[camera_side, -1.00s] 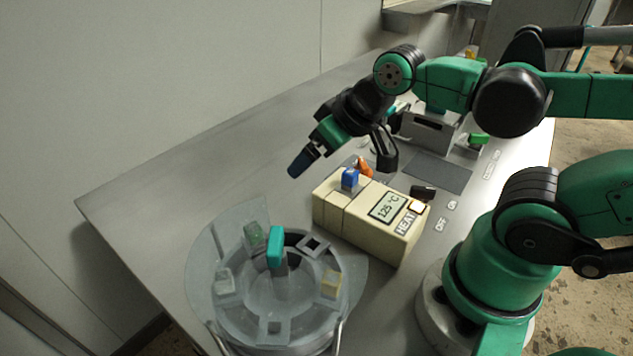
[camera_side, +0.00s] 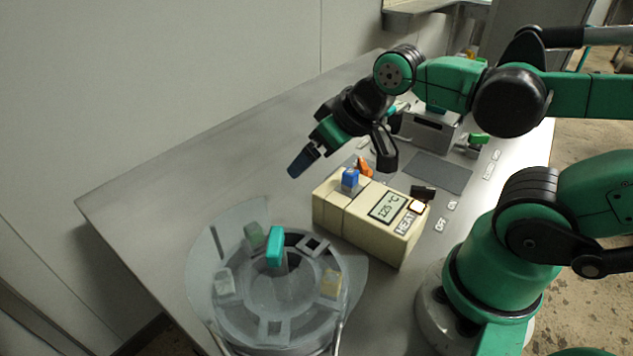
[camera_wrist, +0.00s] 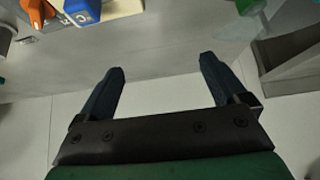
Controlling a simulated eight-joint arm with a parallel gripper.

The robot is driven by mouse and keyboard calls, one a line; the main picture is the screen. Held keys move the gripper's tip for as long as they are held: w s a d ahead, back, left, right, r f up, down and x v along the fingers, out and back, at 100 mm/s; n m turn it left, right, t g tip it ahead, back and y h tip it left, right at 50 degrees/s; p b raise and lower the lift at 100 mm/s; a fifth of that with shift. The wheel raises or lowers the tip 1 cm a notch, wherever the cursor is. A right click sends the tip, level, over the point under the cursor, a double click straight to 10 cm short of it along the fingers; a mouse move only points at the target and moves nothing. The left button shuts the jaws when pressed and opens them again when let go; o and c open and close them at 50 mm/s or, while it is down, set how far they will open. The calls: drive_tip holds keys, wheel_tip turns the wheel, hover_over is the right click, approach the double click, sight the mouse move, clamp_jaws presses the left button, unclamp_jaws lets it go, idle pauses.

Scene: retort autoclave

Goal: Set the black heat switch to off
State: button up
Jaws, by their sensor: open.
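The black heat switch (camera_side: 424,192) sits at the right end of a cream control box (camera_side: 335,214), beside a pale lit square. It is nearer the ON label (camera_side: 452,206) than the OFF label (camera_side: 440,225); its exact setting is hard to tell. The box shows 125 °C and a HEAT label (camera_side: 406,222). My gripper (camera_side: 344,164) is open and empty, above and behind the box, left of the switch. In the wrist view my gripper (camera_wrist: 161,66) has its two fingers wide apart with nothing between them. The switch is not visible there.
A round clear vessel (camera_side: 225,310) with coloured blocks stands front left. A grey machine (camera_side: 430,133) and dark mat (camera_side: 440,172) lie behind. The table's left is clear.

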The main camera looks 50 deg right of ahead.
drive_tip(key=shift+r, duration=0.15)
drive_tip(key=c, duration=0.6)
drive_tip(key=r, duration=0.2)
drive_tip(key=d+r, duration=0.1)
drive_tip(key=r, duration=0.1)
drive_tip(key=shift+d+r, duration=0.1)
drive_tip(key=shift+r, duration=0.3)
drive_tip(key=n+g, duration=0.6)
drive_tip(key=g, duration=0.1)
hover_over(424, 188)
wheel_tip(424, 188, down, 11)
drive_tip(key=shift+d, duration=0.1)
drive_tip(key=shift+f, duration=3.1)
clamp_jaws()
